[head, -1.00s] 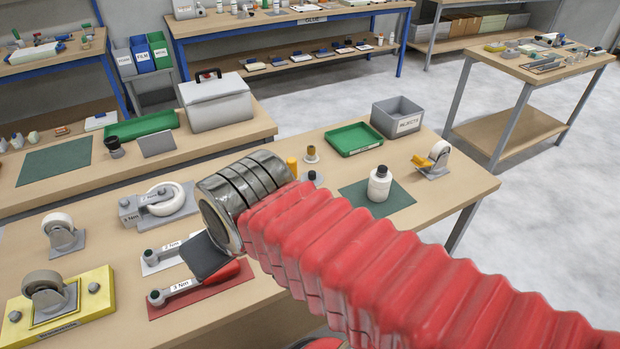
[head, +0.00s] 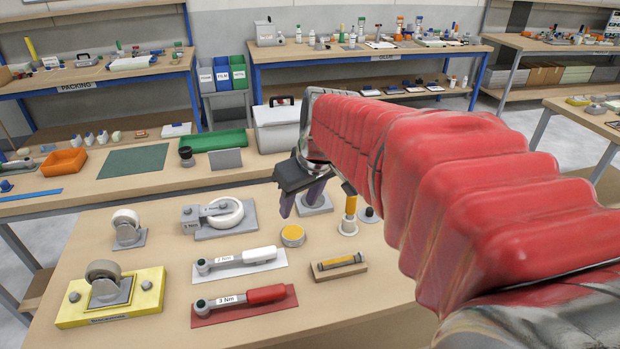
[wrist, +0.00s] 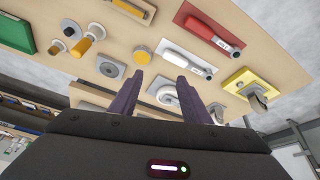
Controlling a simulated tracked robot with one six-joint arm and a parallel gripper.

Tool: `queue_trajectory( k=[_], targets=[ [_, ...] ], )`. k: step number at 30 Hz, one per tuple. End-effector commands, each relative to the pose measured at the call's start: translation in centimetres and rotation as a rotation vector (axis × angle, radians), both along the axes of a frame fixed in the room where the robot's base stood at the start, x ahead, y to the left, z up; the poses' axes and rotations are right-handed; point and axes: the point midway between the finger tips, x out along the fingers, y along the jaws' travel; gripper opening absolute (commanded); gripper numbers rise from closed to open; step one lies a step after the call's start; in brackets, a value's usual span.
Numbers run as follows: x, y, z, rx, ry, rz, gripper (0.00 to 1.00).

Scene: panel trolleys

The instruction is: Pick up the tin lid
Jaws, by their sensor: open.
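A small round disc with an orange-yellow top (head: 292,235) lies on the near bench and looks like the tin lid. I cannot tell whether it is a loose lid or sits on a low tin. It also shows in the wrist view as a yellow-orange disc (wrist: 141,54), beyond my fingertips. My gripper (head: 299,204) points down, above and behind the disc in the head view. In the wrist view its two dark purple fingers (wrist: 158,79) are apart with nothing held between them. My gripper does not touch the disc.
A white-handled wrench (head: 245,260), a red-handled wrench (head: 250,298) and a wooden holder (head: 338,270) lie near the disc. An upright yellow-handled piece (head: 350,215) stands to its right. Bare bench surrounds the disc.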

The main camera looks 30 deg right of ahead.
Motion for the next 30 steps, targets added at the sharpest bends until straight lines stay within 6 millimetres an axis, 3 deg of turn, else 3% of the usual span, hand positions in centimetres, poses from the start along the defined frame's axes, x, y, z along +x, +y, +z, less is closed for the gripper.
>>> queue_trajectory(
  k=[6, 15, 24, 30],
  targets=[
    [3.2, -6.3, -1.4, 0.006, 0.019, 0.004, 0.43],
    [6.0, -15.9, -4.6, 0.015, 0.026, 0.017, 0.43],
    [6.4, -26.4, -9.3, 0.025, 0.018, 0.027, 0.43],
    [5.5, -32.0, -12.3, 0.025, 0.007, 0.035, 0.43]
  ],
)
